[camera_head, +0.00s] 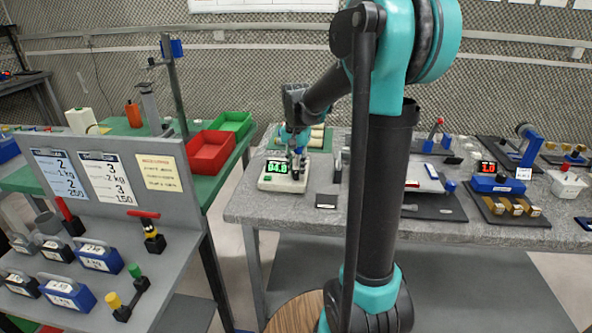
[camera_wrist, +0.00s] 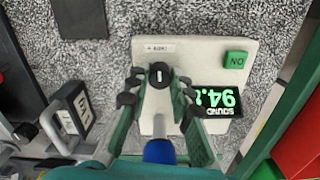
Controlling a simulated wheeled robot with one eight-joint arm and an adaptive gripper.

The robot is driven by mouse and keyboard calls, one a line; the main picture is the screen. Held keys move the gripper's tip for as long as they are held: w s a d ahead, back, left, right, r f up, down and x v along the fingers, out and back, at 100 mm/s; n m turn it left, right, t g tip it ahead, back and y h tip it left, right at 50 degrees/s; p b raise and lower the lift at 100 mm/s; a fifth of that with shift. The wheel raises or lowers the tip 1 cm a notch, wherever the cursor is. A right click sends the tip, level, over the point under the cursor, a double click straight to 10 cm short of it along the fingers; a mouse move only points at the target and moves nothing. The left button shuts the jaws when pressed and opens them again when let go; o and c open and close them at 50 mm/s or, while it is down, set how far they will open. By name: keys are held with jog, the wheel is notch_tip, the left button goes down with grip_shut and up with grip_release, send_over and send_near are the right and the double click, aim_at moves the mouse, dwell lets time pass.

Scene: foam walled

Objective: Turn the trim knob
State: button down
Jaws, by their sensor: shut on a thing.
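The trim knob (camera_wrist: 158,74) is a small black round knob with a white pointer line, set in the top of a pale box (camera_wrist: 207,60). My gripper (camera_wrist: 160,84) has its dark fingertips around the knob, one on each side, and is shut on it. The box has a green display (camera_wrist: 217,101) with lit digits that look like 94 and a fraction, and a green button (camera_wrist: 236,60). In the head view the box (camera_head: 270,184) stands at the left of the grey bench, and my gripper (camera_head: 296,163) is over it, hiding the knob.
The grey bench (camera_head: 300,213) holds several devices to the right, including a blue one with a red display (camera_head: 487,167). A dark flat plate (camera_head: 326,201) lies near the box. Red (camera_head: 209,152) and green (camera_head: 232,124) bins stand on a green table to the left.

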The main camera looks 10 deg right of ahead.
jog(key=n, duration=0.5)
jog(key=shift+n, duration=0.3)
jog(key=n, duration=1)
jog(key=shift+d+n, duration=0.1)
jog(key=shift+n, duration=0.3)
jog(key=n, duration=0.5)
jog(key=c, duration=1.3)
grip_release()
jog(key=shift+c, duration=0.2)
